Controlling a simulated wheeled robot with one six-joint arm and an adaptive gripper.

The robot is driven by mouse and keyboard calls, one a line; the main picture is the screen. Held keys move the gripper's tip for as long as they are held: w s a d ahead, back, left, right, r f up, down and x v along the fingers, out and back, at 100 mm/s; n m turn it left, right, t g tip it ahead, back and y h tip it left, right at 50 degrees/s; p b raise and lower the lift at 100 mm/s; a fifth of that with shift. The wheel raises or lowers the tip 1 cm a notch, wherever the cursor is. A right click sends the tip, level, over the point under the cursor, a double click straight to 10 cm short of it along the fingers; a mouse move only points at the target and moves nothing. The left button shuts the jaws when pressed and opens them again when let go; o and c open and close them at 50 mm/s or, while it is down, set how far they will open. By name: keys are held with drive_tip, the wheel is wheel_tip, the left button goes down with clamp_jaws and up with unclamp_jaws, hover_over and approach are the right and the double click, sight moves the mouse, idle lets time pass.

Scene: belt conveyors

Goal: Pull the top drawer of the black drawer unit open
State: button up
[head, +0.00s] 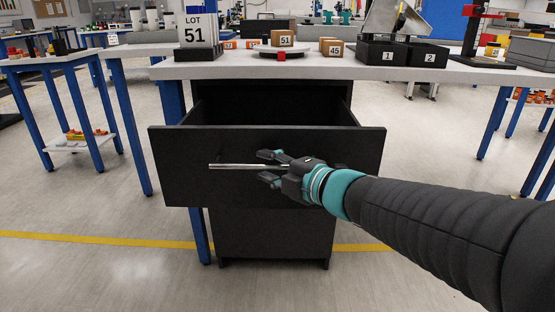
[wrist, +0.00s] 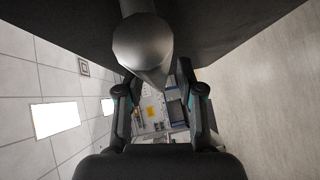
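The black drawer unit (head: 270,235) stands under the white-topped table. Its top drawer (head: 350,165) is pulled well out, and part of its inside shows above the front panel. A silver bar handle (head: 232,166) runs across the drawer front, and its end looms large in the wrist view (wrist: 143,45). My gripper (head: 268,166) is at the handle's right part, with one finger above the bar and one below. The fingers are spread, with visible gaps to the bar. In the wrist view my gripper (wrist: 160,98) also shows its fingers wide apart.
The tabletop (head: 225,70) above holds a LOT 51 sign (head: 195,30), small numbered boxes (head: 285,40) and black bins (head: 385,55). Blue table legs (head: 199,235) stand close left of the unit. The floor in front is clear, with a yellow line (head: 110,240).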

drive_tip(key=v, duration=1.2)
idle(0.4)
